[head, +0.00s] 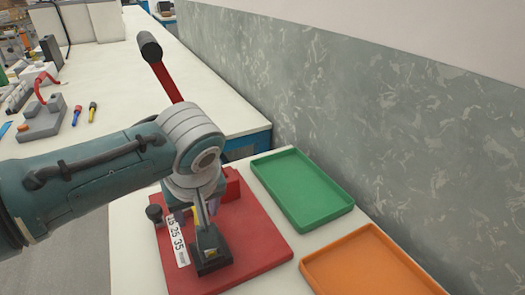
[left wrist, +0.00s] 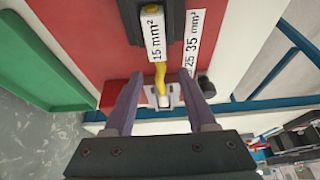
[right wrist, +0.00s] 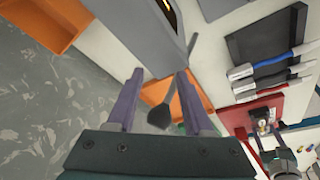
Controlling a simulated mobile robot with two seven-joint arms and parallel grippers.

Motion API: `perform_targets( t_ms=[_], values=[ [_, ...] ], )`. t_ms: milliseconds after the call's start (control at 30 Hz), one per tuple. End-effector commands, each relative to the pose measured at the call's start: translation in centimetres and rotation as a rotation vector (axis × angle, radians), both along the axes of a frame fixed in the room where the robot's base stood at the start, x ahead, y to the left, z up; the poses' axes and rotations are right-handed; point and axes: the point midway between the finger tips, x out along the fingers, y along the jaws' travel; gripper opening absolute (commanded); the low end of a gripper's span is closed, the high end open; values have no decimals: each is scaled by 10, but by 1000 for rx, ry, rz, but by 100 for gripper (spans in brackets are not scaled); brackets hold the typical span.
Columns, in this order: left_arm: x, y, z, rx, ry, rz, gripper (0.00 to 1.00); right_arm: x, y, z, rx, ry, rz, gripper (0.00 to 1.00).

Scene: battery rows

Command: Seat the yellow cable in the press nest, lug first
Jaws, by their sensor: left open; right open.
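The press has a red base plate (head: 262,240), a red lever (head: 166,82) with a black knob, and a dark block (head: 211,262) at its front. In the left wrist view the yellow cable (left wrist: 160,76) runs from a white "15 mm²" sleeve (left wrist: 154,42), at the dark block, to a silvery piece (left wrist: 164,99). I cannot tell whether that piece is the lug or part of the nest. My left gripper (left wrist: 165,92) is open, its fingers either side of the silvery piece. My right gripper (right wrist: 160,82) is open, away from the press.
A green tray (head: 345,205) and an orange tray (head: 420,270) lie right of the press, near the wall (head: 360,95). The right wrist view shows several sleeved cables (right wrist: 243,72) beside a dark panel (right wrist: 265,42), and a dark-ended tool-like object (right wrist: 160,115) between my right fingers' lines.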

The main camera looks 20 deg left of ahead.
Motion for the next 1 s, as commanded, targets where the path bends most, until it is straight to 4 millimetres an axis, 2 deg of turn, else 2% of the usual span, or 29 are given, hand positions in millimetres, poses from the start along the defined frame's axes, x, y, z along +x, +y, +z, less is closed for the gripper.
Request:
perform_targets(
  t_ms=[433, 600, 767, 867, 967, 1000],
  values=[
    [-19, -23, 73, -2, -2, -1, 57, 0, 0, 32, 1, 0, -1, 51],
    [-23, -28, 88, -1, -1, -1, 57, 0, 0, 35, 1, 0, -1, 51],
    [-26, -30, 91, -2, 3, -7, 57, 0, 0, 36, 0, 0, 0, 51],
    [-38, -37, 90, -19, 23, -76, 57, 0, 0, 41, 0, 0, 0, 51],
    [-67, -51, 92, -53, 59, -233, 57, 0, 0, 51, 0, 0, 0, 51],
    [-82, -57, 94, -67, 72, -314, 57, 0, 0, 55, 0, 1, 1, 51]
  ],
)
